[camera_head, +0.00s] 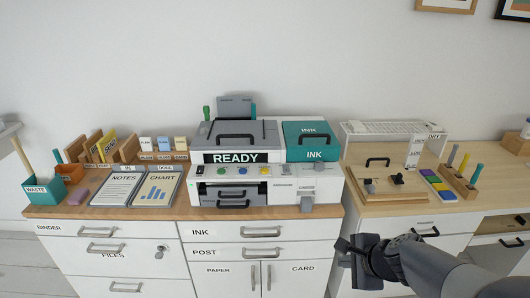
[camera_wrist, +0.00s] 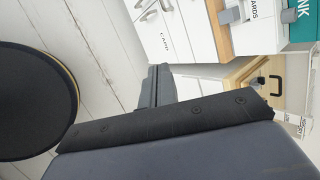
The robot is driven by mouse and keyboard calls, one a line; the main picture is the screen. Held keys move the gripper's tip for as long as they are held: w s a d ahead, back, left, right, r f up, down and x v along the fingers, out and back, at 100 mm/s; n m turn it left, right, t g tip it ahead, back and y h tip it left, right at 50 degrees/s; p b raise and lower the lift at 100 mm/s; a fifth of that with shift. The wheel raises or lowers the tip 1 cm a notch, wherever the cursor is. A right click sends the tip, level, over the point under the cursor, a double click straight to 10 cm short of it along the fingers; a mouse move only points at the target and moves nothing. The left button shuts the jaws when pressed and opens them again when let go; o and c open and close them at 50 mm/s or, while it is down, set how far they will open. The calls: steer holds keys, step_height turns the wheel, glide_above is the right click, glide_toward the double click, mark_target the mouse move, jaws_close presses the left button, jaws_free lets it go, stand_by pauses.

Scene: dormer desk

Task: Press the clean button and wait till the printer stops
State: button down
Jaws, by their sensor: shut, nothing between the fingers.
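The printer (camera_head: 268,185) stands on the wooden desk top, a white and grey body with a dark display (camera_head: 236,157) reading READY. My gripper (camera_head: 343,250) is shut and empty, low in front of the cabinets, right of and below the printer, touching nothing that I can see. Its fingers also show in the wrist view (camera_wrist: 153,88).
A teal INK cover (camera_head: 312,153) is on the printer's right. Notes and chart boards (camera_head: 120,189) and bins lie left. A wooden board with a handle (camera_head: 377,163) and a pen block (camera_head: 459,183) lie right. Drawer handles (camera_head: 261,251) protrude from the cabinet fronts below.

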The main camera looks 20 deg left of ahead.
steer(key=w+a+r+m+t+p, duration=0.1)
steer(key=w+r+m+t+p, duration=0.1)
steer(key=w+r+m+p, duration=0.4)
step_height(320, 180, up, 4)
steer(key=shift+w+a+r+m+p, duration=0.15)
steer(key=shift+w+a+m+p, duration=0.15)
steer(key=shift+w+p, duration=0.85)
